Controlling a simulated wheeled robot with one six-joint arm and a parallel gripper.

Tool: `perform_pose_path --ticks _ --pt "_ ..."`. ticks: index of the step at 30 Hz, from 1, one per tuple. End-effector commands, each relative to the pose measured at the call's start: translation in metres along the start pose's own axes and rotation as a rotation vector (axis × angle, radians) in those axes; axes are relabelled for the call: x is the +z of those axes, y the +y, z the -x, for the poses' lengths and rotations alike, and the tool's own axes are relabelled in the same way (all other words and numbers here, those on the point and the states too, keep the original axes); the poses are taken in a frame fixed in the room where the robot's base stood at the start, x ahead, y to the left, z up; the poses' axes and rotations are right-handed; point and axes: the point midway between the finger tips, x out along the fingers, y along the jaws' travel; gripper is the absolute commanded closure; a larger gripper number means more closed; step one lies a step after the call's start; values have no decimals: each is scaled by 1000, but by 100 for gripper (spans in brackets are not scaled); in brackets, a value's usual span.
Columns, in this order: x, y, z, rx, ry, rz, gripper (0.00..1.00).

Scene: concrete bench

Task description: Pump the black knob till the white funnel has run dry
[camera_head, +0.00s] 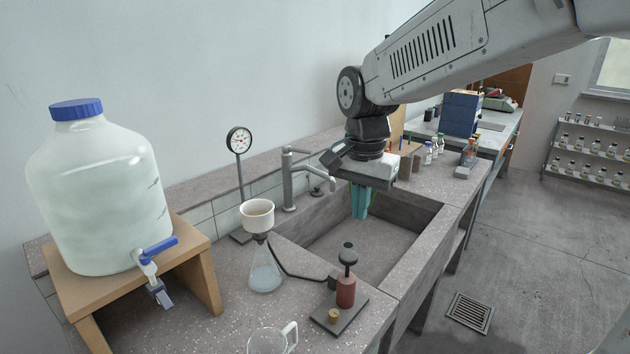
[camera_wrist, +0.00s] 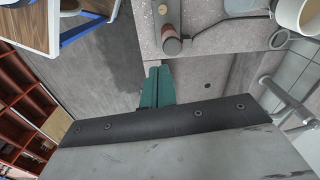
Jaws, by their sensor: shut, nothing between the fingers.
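The black knob (camera_head: 348,253) stands upright on the red pump body (camera_head: 345,292), which is fixed to a dark plate on the bench in front of the sink. The white funnel (camera_head: 257,215) sits in the neck of a clear flask (camera_head: 264,268); its inside looks tan, and I cannot tell how much liquid is there. A dark hose runs from the flask to the pump. My gripper (camera_head: 361,204) points down over the sink, behind the knob and apart from it, with its teal fingers shut and empty. The wrist view shows the fingers (camera_wrist: 157,86) near the pump's knob (camera_wrist: 172,46).
A large blue-capped jug (camera_head: 95,195) stands on a wooden stand at left. A dial gauge (camera_head: 239,140) and a grey tap (camera_head: 290,180) rise behind. A glass beaker (camera_head: 268,341) stands at the front edge. The sink (camera_head: 370,250) is open below my gripper.

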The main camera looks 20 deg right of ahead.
Motion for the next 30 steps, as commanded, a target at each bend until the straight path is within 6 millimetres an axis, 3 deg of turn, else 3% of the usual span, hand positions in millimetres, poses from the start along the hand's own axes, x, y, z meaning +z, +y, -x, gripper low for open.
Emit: perform_pose_path --ticks 6,15,22,30 --pt "41 69 18 -29 27 289 100" --pt "94 148 9 -45 65 675 100" --pt "113 175 -2 -47 83 830 100" --pt "116 179 -4 -46 83 855 100"
